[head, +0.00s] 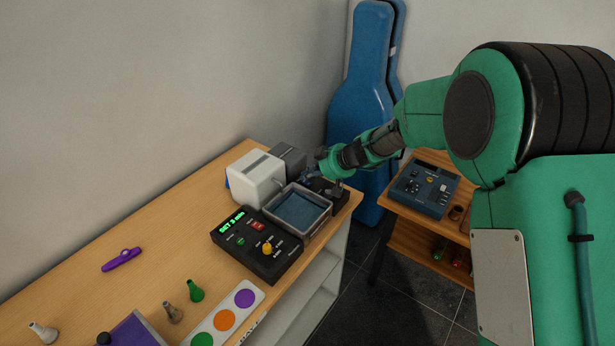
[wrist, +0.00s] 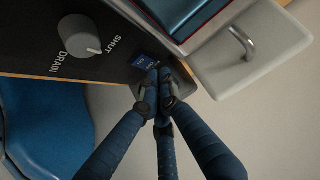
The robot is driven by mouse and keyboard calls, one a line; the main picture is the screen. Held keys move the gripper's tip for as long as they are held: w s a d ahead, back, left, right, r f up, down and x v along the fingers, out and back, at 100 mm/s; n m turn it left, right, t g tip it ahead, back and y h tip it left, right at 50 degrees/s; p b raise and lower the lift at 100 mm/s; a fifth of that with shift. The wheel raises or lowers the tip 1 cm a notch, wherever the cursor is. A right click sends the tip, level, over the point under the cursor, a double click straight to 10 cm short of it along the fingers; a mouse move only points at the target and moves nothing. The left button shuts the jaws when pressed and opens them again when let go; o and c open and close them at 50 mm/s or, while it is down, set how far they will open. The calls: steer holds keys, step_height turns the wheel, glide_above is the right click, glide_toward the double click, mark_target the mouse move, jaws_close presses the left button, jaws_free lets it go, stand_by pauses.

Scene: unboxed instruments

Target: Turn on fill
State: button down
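My gripper (wrist: 160,80) has its dark blue fingers drawn together, with the tips over the edge of a black panel (wrist: 100,35). The tips are close to a small blue label (wrist: 150,62), whose text is too small to read; I cannot tell whether they touch a switch there. The panel also bears a grey knob (wrist: 79,36) marked SHUT and DRAIN. In the head view my gripper (head: 316,172) is small, beside a grey-rimmed tank (head: 318,222) with blue inside. A white box (head: 254,180) with a spout stands behind the tank.
A black control box (head: 280,268) with a green display stands in front of the tank. A purple kazoo-like piece (head: 121,260) and a palette of coloured discs (head: 252,316) lie on the wooden table (head: 175,230). A blue instrument case (head: 362,95) leans behind; a shelf (head: 400,238) stands right.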

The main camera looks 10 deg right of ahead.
mark_target(310, 185)
steer(key=shift+r, duration=0.4)
steer(key=r, duration=0.3)
steer(key=shift+s+d, duration=0.3)
steer(key=shift+d, duration=0.05)
steer(key=p+v, duration=0.1)
steer(key=v, duration=0.8)
steer(key=shift+s+d+f, duration=0.2)
steer(key=shift+s+d, duration=0.05)
steer(key=shift+s, duration=0.1)
